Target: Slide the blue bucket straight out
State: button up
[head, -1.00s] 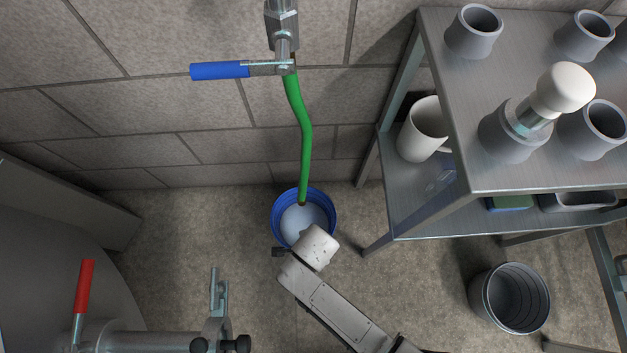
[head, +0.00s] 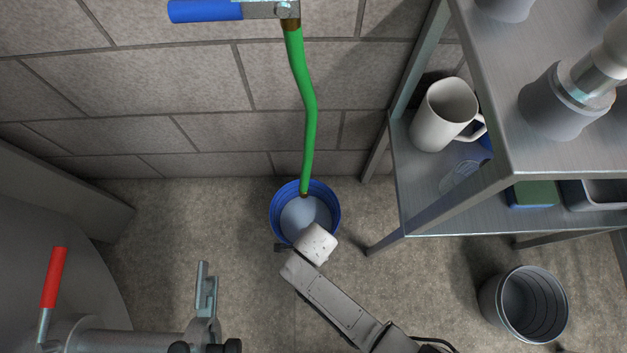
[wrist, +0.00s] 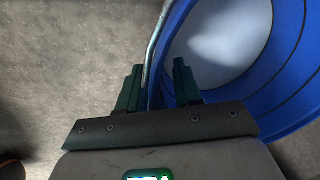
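The blue bucket (head: 275,222) stands on the floor against the block wall, under the end of a green hose (head: 308,120). Its inside looks pale grey-blue; I cannot tell whether that is liquid. In the wrist view the blue bucket wall (wrist: 296,112) fills the right side. A thin metal wire (wrist: 153,48), seemingly the bucket's handle, runs up between my two dark fingers. My gripper (wrist: 158,80) is open, with a finger on each side of the wire and a visible gap. In the head view my arm reaches the bucket's near rim and hides part of it.
A metal shelf rack (head: 420,215) stands right of the bucket, with a white mug (head: 441,118) on its lower shelf. A grey bucket (head: 522,305) is at lower right. A blue-handled valve (head: 205,10) is above. A red-handled valve (head: 55,275) is at left. Floor left of the bucket is clear.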

jog(key=shift+c, duration=0.3)
grip_shut()
dwell(1.2)
